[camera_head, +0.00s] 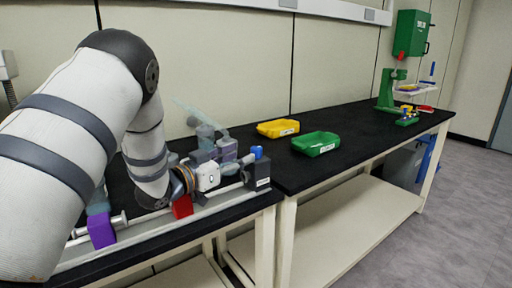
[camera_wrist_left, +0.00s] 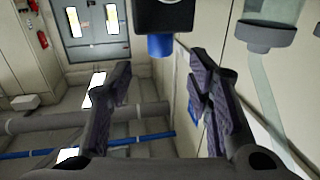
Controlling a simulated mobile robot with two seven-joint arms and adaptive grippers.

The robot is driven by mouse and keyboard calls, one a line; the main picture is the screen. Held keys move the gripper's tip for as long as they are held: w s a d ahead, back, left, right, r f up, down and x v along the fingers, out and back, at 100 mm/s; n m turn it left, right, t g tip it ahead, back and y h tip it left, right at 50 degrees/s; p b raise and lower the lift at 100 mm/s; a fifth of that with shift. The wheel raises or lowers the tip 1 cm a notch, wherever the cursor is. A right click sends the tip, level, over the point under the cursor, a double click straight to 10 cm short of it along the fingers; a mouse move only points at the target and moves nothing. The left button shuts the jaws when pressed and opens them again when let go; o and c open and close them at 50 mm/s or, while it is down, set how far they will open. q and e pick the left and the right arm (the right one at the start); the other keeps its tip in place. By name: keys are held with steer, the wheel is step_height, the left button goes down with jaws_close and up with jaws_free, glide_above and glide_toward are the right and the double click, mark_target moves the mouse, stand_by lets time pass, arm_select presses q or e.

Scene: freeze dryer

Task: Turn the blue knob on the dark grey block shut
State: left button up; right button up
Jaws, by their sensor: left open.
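The dark grey block (camera_head: 258,172) stands at the right end of the rail on the black bench, with the blue knob (camera_head: 257,152) on top. My left gripper (camera_head: 237,160) is just left of the block, its fingers pointing toward it. In the left wrist view the dark grey block (camera_wrist_left: 163,14) is at the top edge and the blue knob (camera_wrist_left: 160,46) sticks out downward from it. There the open left gripper (camera_wrist_left: 160,78) has its fingers to either side of the knob's line, with nothing between them. No contact with the knob shows. My right gripper is not in view.
A red block (camera_head: 181,207) and a purple block (camera_head: 101,230) sit along the rail. Pale glassware (camera_head: 203,130) stands behind my gripper. A yellow tray (camera_head: 278,128), a green tray (camera_head: 316,144) and a green stand (camera_head: 388,90) are farther right.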

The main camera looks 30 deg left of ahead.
mark_target(253, 150)
arm_select(q)
steer(key=w, duration=0.2)
steer(key=w+d, duration=0.1)
steer(key=w, duration=0.4)
steer(key=shift+w+d, duration=0.2)
steer(key=shift+d, duration=0.05)
steer(key=shift+c, duration=0.2)
jaws_close()
